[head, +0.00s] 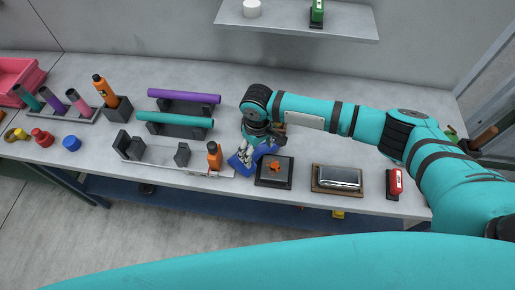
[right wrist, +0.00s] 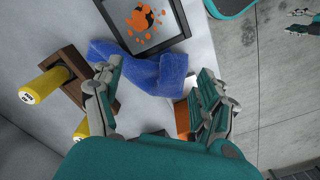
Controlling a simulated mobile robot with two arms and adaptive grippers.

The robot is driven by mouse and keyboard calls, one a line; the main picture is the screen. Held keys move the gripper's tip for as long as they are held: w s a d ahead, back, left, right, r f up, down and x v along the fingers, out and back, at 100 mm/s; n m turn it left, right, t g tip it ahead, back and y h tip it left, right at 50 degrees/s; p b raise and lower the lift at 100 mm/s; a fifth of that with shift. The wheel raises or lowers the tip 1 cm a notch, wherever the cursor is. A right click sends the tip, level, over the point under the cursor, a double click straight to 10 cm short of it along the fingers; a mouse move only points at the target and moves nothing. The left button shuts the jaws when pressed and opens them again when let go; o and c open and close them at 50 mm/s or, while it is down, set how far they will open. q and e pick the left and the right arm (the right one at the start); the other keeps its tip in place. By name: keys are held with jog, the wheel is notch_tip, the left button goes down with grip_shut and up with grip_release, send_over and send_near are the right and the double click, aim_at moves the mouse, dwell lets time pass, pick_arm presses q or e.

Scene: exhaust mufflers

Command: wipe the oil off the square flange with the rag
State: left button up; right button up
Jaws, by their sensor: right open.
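The square flange is a dark-framed square plate (head: 262,180) at the front of the bench, with orange oil blotches on its grey face. In the right wrist view, part of the flange (right wrist: 163,40) shows at the top. The crumpled blue rag (head: 265,150) lies beside it on the left, and it fills the middle of the right wrist view (right wrist: 160,78). My right gripper (head: 246,155) is open above the rag, with a finger on each side of it (right wrist: 160,72). My left gripper seems to show small at the top right of the right wrist view (right wrist: 299,22).
An orange bottle (head: 215,157) stands just left of the rag. A wooden-framed tray (head: 316,186) and a red-topped item (head: 396,182) are to the right of the flange. Yellow bottles (right wrist: 45,85) in a wooden holder stand near my right gripper. The bench's front edge is close.

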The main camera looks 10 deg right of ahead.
grip_shut()
dwell(0.8)
